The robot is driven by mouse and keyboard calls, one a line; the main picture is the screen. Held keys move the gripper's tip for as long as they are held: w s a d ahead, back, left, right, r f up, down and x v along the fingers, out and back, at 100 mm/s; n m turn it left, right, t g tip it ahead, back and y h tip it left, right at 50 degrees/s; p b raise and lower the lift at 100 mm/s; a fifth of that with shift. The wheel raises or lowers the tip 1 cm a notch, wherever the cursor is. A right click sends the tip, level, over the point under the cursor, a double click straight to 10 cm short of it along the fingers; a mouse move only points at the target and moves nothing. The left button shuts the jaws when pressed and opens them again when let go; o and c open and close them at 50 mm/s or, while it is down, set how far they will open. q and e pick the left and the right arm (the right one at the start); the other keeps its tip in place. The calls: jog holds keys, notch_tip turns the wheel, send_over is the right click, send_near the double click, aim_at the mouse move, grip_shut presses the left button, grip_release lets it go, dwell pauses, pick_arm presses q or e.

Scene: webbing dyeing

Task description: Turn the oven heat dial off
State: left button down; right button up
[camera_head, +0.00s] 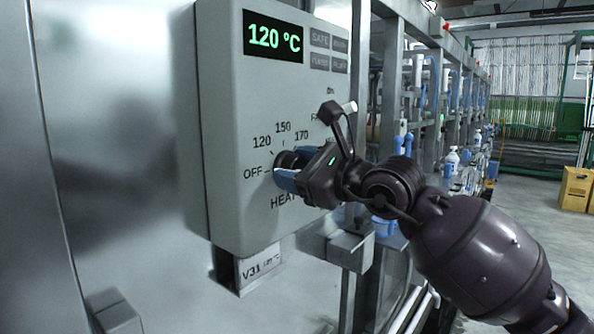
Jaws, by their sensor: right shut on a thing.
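The grey oven control box (222,190) hangs on a metal wall in the head view. Its display (273,38) reads 120 °C in green. The black heat dial (284,161) sits low on the front, with marks OFF, 120, 150 and 170 around it and HEAT below. My right gripper (288,168) comes in from the right and is shut on the dial, its blue fingers on either side of the knob. The gripper covers much of the dial, and I cannot tell where its pointer stands. My left gripper is not in view.
Small labelled panels (320,40) sit beside the display. A V31 label plate (260,268) hangs under the box. Metal frames with blue-capped fittings (404,143) run back on the right. A cardboard box (576,188) stands on the open floor at far right.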

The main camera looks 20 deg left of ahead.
jog(key=shift+n, duration=0.6)
jog(key=o, duration=0.9)
jog(key=v, duration=1)
jog(key=shift+s+d+b, duration=0.15)
jog(key=shift+d+b, duration=0.15)
jog(key=shift+d, duration=0.1)
